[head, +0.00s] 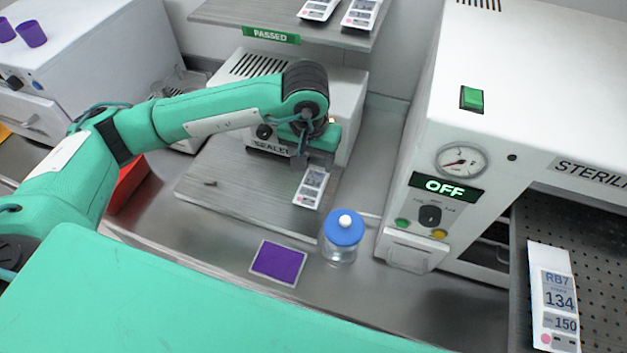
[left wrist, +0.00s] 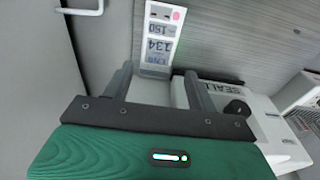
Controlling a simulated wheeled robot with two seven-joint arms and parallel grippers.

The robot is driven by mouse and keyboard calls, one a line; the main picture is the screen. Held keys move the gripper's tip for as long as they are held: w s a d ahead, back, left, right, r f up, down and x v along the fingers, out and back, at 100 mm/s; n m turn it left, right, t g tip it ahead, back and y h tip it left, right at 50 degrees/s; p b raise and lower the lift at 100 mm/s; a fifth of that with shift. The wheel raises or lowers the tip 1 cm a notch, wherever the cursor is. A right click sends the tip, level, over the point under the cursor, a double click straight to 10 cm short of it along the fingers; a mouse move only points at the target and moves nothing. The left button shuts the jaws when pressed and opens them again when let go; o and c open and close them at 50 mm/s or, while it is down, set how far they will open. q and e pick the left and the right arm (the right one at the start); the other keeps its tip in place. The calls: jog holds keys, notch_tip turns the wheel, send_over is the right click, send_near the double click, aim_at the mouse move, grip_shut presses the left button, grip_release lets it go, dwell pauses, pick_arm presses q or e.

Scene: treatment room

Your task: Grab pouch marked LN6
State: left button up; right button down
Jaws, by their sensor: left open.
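A white pouch with a printed label lies on the grey board in front of the sealer; it shows in the head view (head: 310,188) and in the left wrist view (left wrist: 160,40). In the wrist view its print is upside down and shows 134 and 150; the code line is small and looks like LN6, but is not sharp. My left gripper (head: 314,160) is over the sealer end of this pouch, pointing down. In the wrist view its fingers (left wrist: 155,82) are apart, one on each side of the pouch's near end. My right gripper is not in view.
The sealer (head: 345,95) stands close behind my left gripper. A blue-lidded jar (head: 343,235) and a purple pad (head: 278,262) are nearby. A pouch marked RB7 (head: 555,300) lies on the sterilizer's rack. Two pouches (head: 360,12) lie on the shelf marked PASSED.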

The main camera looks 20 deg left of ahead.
aim_at(314, 179)
pick_arm(q)
jog(key=f, duration=0.2)
jog(key=shift+w+f, duration=0.2)
jog(key=shift+f, duration=0.2)
jog(key=shift+f+p, duration=0.15)
jog(key=shift+p, duration=0.2)
jog(key=shift+d+f+p, duration=0.1)
jog(key=shift+f+p, duration=0.15)
jog(key=shift+p, duration=0.05)
jog(key=f, duration=0.1)
jog(key=f+p, duration=0.2)
jog(key=f, duration=0.1)
jog(key=shift+w, duration=0.25)
jog(key=shift+f, duration=0.25)
jog(key=c, duration=0.6)
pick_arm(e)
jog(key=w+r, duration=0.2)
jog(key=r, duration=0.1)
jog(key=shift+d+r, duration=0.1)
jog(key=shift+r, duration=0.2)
